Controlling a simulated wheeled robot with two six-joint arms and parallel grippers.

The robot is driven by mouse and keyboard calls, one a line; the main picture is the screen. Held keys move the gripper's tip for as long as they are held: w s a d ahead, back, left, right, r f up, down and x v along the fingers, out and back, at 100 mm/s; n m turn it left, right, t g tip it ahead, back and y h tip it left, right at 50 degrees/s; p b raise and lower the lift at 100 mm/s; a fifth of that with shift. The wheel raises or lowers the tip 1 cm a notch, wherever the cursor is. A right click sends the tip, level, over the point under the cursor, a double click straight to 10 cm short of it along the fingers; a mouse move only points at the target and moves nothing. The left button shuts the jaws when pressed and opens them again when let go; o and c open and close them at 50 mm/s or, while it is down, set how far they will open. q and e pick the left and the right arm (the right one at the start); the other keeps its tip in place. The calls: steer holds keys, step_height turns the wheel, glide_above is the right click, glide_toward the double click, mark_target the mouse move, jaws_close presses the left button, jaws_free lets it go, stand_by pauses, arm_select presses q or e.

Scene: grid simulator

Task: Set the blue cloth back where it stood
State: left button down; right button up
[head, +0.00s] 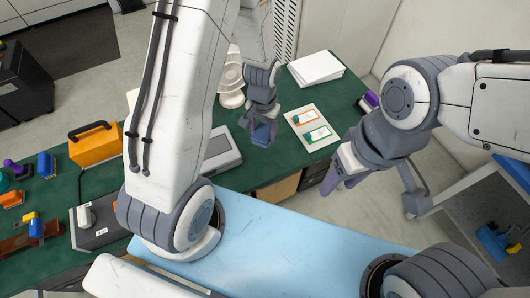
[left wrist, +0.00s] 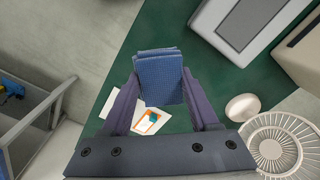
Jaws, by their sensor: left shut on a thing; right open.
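The blue cloth is a folded, block-like stack with a fine weave. It shows in the left wrist view (left wrist: 160,77) between the two fingers, and in the head view (head: 261,134) at the fingertips. My left gripper (head: 262,122) is shut on it and holds it over the green table (head: 190,175). The same gripper shows in the left wrist view (left wrist: 160,100). I cannot tell how high the cloth is above the table. My right gripper (head: 335,180) is open and empty, off to the right of the table's edge.
A white board with orange and green cards (head: 312,128) lies right of the cloth. White paper (head: 316,68) lies at the back. An orange case (head: 95,145) stands at left.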

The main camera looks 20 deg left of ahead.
arm_select(q)
steer(key=s+d+f+m+b, duration=0.1)
steer(key=s+d+m+b, duration=0.1)
steer(key=d, duration=0.4)
steer(key=s+d+f+m+b, duration=0.2)
steer(key=d+m+b, duration=0.3)
steer(key=d, duration=0.1)
steer(key=shift+f, duration=0.3)
arm_select(e)
step_height(320, 180, down, 9)
steer(key=shift+r, duration=0.15)
arm_select(q)
steer(key=p, duration=0.1)
glide_above(276, 155)
step_height(276, 155, down, 7)
steer(key=shift+r, duration=0.1)
step_height(276, 155, down, 4)
steer(key=shift+r+p, duration=0.25)
steer(key=shift+p, duration=0.45)
steer(key=shift+w+f, duration=0.1)
steer(key=shift+f, duration=0.05)
arm_select(e)
step_height(276, 155, up, 2)
steer(key=shift+r, duration=0.2)
